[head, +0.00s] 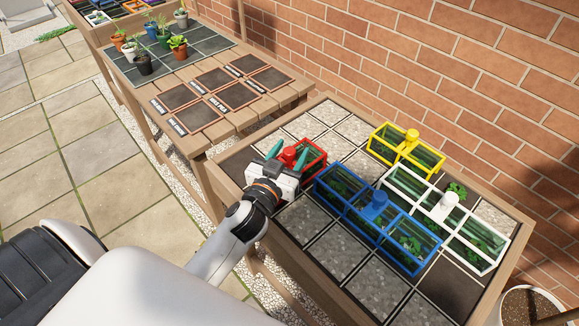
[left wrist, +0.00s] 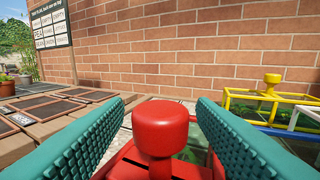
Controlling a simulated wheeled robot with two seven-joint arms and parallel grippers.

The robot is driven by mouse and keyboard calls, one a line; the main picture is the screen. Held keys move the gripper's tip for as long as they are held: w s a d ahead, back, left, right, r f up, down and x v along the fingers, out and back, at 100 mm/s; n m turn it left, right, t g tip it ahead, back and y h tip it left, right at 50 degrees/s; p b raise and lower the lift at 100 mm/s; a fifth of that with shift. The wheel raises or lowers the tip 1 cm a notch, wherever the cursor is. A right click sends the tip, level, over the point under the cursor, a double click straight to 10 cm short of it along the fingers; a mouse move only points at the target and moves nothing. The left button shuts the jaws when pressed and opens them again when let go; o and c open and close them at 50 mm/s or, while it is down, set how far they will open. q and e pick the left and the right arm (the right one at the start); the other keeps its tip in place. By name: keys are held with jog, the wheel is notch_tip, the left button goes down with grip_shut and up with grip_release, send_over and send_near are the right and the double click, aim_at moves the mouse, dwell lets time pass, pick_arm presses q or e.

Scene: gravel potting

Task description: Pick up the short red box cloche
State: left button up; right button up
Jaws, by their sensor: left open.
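The short red box cloche (head: 318,150) has a red frame, glassy panes and a round red knob on top. It stands at the left part of the gridded planting bed. My left gripper (head: 287,153) is at the cloche, with its teal fingers on either side of the knob. In the left wrist view the red knob (left wrist: 160,128) stands between the open fingers, with a visible gap on both sides. The cloche's lower part is partly hidden by the gripper. My right gripper is in neither view.
A long blue cloche (head: 378,222) stands close to the right of the red one. A white cloche (head: 462,226) and a yellow cloche (head: 407,146) stand beyond. A brick wall (head: 440,70) runs behind. A wooden bench (head: 208,140) with labelled squares and potted plants is at the left.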

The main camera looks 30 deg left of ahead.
pick_arm(q)
grip_shut()
jog(key=shift+r, duration=0.1)
